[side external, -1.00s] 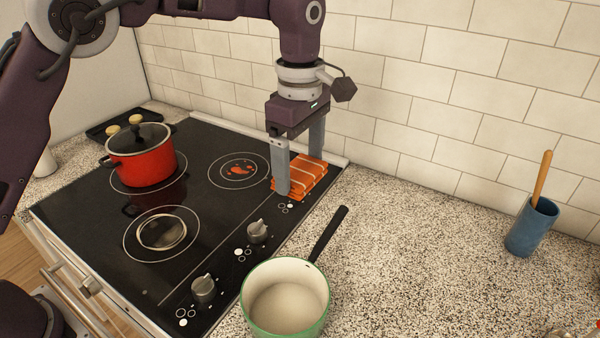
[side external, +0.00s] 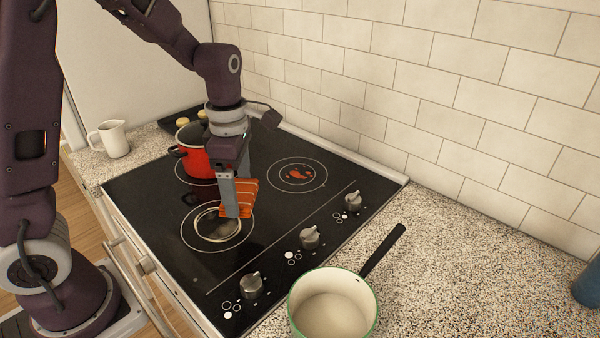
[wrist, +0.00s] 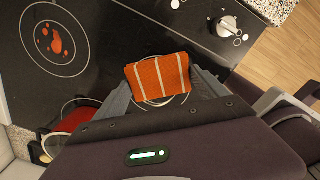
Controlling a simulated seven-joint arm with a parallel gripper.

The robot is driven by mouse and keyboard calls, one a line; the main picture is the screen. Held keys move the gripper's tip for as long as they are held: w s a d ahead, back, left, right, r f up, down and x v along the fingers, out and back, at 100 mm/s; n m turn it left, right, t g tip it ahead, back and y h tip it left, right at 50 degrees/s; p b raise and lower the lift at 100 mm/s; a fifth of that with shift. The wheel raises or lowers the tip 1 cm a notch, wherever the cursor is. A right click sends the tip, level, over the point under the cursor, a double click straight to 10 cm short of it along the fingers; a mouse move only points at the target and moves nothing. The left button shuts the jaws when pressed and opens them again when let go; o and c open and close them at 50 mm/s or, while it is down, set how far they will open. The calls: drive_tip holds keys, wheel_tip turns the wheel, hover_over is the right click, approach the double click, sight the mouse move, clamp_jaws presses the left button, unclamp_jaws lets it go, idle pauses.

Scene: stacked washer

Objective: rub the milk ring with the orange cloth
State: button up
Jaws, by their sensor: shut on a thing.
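The orange cloth (side external: 243,196) has pale stripes and is folded into a pad. My gripper (side external: 238,207) is shut on it, with a finger on either side. It also shows in the wrist view (wrist: 158,78). The milk ring (side external: 213,237) is a pale whitish round mark inside the near burner circle of the black cooktop. The cloth is over the ring's far right edge and hides part of it. I cannot tell whether the cloth touches the glass.
A red sauce stain (side external: 298,174) marks the back burner. Knobs (side external: 310,238) line the cooktop's right side. A green-rimmed saucepan (side external: 333,307) sits on the counter. A white mug (side external: 110,139) stands at left.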

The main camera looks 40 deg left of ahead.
drive_tip(key=shift+s+a+f+n, duration=0.25)
drive_tip(key=shift+s+a, duration=0.1)
drive_tip(key=shift+s, duration=0.3)
drive_tip(key=shift+s+a+f+n, duration=0.25)
drive_tip(key=shift+s+a, duration=0.05)
drive_tip(key=shift+s, duration=0.3)
hover_over(232, 236)
drive_tip(key=shift+w+f, duration=0.1)
drive_tip(key=shift+f, duration=2.55)
drive_tip(key=f, duration=0.2)
drive_tip(key=shift+a+f, duration=0.2)
drive_tip(key=shift+f, duration=0.1)
drive_tip(key=shift+c, duration=0.7)
drive_tip(key=shift+a+r, duration=0.35)
drive_tip(key=shift+a, duration=0.1)
drive_tip(key=shift+c, duration=0.5)
drive_tip(key=shift+a+f, duration=0.2)
drive_tip(key=shift+a, duration=0.4)
drive_tip(key=shift+a+f, duration=0.15)
drive_tip(key=shift+a, duration=4.1)
drive_tip(key=shift+d, duration=5.5)
drive_tip(key=shift+a, duration=5.35)
drive_tip(key=shift+d, duration=5.35)
drive_tip(key=shift+r, duration=4.1)
